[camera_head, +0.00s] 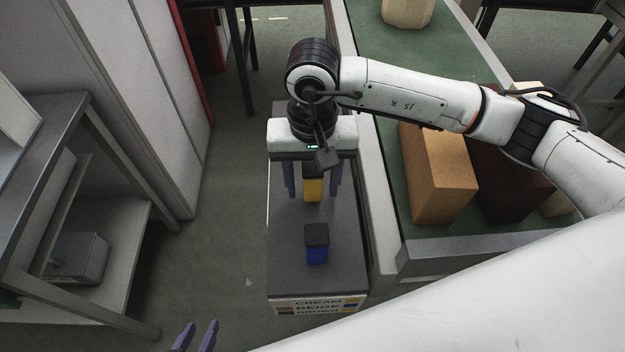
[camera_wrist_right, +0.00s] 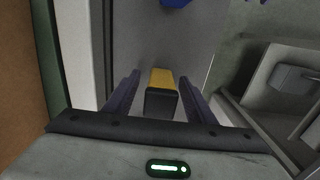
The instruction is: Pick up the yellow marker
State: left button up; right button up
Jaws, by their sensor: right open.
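The yellow marker (camera_head: 313,188) is a short block with a black top, on the grey top of a narrow stand (camera_head: 285,265). In the right wrist view the yellow marker (camera_wrist_right: 162,79) shows between the fingers, its black end towards the camera. My right gripper (camera_head: 313,192) is open above and around the marker, one finger on each side; a gap shows on both sides in the wrist view (camera_wrist_right: 160,90). My left gripper (camera_head: 196,338) shows only its purple fingertips at the bottom edge, apart and empty.
A blue marker (camera_head: 316,250) with a black top stands nearer on the same stand. A green-topped conveyor (camera_head: 395,215) with an orange-brown block (camera_head: 437,175) and a dark brown block (camera_head: 505,190) lies to the right. A grey shelf table (camera_head: 60,190) stands at left.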

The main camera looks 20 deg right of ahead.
jog(key=c, duration=1.1)
jog(key=shift+r+b, duration=0.5)
jog(key=shift+r, duration=4.55)
